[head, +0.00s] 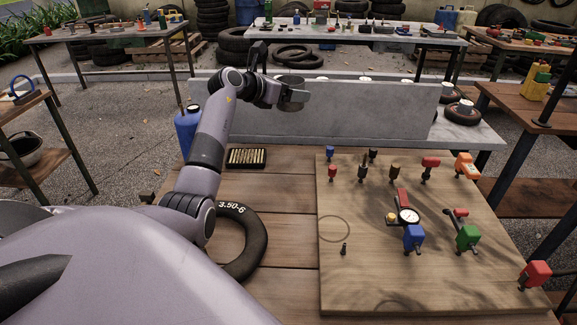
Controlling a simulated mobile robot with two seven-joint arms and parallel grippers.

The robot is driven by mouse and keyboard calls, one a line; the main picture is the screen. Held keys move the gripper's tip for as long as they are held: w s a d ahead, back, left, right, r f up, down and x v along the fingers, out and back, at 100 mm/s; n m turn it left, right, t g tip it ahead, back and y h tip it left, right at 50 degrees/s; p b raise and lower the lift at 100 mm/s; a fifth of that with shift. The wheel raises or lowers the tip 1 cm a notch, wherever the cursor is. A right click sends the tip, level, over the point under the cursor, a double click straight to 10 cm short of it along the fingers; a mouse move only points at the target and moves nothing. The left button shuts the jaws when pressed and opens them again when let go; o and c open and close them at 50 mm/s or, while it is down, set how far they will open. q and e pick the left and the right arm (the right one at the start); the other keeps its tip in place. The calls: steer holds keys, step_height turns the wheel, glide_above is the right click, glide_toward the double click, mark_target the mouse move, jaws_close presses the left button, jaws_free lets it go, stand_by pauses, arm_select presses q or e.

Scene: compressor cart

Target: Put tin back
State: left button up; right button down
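My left arm reaches from the left over the workbench to the grey upright panel at its back. My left gripper (281,91) is at the panel's upper left edge, well above the bench top. A small dark, round-topped tin (289,79) sits at the gripper's end, and the gripper appears closed around it. The fingers partly hide the tin. A thin ring outline (334,228) is on the left of the wooden board (340,285), with nothing standing in it. My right gripper is not in view.
The board carries a gauge (408,216), a blue fitting (414,237), a green fitting (467,237) and several small fittings. A black tyre (252,255), a tray of brass pieces (246,158) and a blue cylinder (187,131) are to the left. The grey panel (350,115) stands behind.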

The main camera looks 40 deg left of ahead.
arm_select(q)
steer(key=shift+w+a+r, duration=0.1)
steer(key=shift+a+r, duration=0.1)
steer(key=shift+a, duration=0.1)
steer(key=shift+f, duration=0.4)
step_height(320, 180, down, 14)
steer(key=shift+r+b, duration=0.1)
steer(key=shift+b, duration=0.35)
steer(key=shift+f+b, duration=0.5)
steer(key=shift+f, duration=2.05)
